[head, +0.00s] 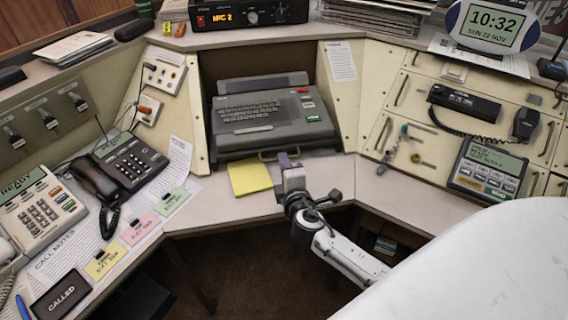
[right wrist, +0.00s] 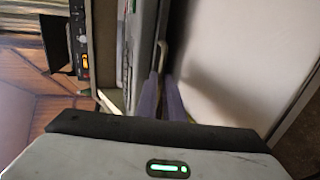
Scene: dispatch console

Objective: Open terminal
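The terminal (head: 262,113) is a grey unit with a keyboard, set in the recess at the middle of the console. A thin metal handle (head: 279,153) shows at its lower front edge; the handle also shows in the right wrist view (right wrist: 162,54). My right gripper (head: 285,160) is just in front of this handle, its arm coming up from the lower right. In the right wrist view its two purple fingers (right wrist: 162,80) point at the handle with a narrow gap between them and nothing visible held. Whether they touch the handle is unclear. My left gripper is out of view.
A yellow notepad (head: 250,178) lies on the desk just left of my right gripper. A black phone (head: 122,168) and paper notes are on the left wing. A handset (head: 464,103) and a small keypad unit (head: 488,168) are on the right panel. The right desk surface (head: 400,197) is clear.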

